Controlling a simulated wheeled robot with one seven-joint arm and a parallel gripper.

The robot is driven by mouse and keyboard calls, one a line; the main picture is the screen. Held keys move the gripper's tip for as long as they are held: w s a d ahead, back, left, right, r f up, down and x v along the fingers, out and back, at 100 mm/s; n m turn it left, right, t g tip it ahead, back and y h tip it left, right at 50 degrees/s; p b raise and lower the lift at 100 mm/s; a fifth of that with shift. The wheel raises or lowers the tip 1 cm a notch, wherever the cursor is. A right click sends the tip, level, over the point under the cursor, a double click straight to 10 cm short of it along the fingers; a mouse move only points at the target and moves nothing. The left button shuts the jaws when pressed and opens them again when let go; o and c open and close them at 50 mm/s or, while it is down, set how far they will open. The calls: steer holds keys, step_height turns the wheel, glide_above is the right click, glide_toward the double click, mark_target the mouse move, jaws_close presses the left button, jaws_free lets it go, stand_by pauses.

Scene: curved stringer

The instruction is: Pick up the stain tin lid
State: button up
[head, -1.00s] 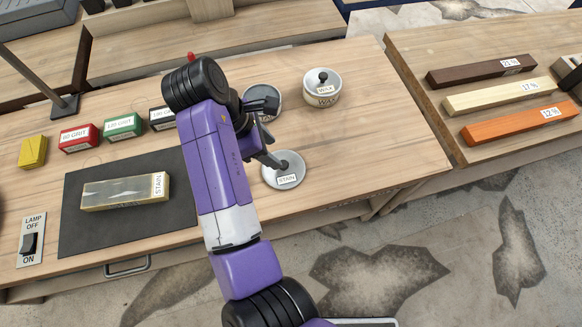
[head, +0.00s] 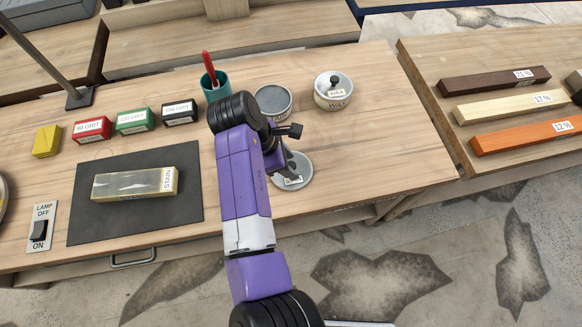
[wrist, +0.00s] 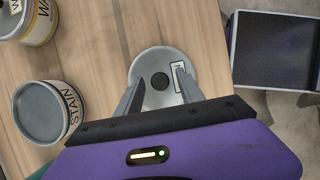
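The stain tin lid (head: 303,168) is a grey disc lying flat on the wooden bench, right of my arm in the head view. In the wrist view the lid (wrist: 149,64) shows a dark round knob and a white label. My gripper (wrist: 160,78) is open above the lid, with a finger on either side of the knob in that view. Whether the fingers touch the knob or lid I cannot tell. In the head view my gripper (head: 289,164) partly covers the lid and its label. The stain tin (head: 273,101) stands behind the lid; its label reads in the wrist view (wrist: 72,107).
A wax tin (head: 333,94) with a knobbed lid stands near the stain tin. A teal cup (head: 214,92) with a red-handled tool is behind my arm. Grit blocks and a dark mat (head: 100,221) lie left. Bare bench lies right of the lid.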

jaws_close()
steer(key=shift+r, duration=0.1)
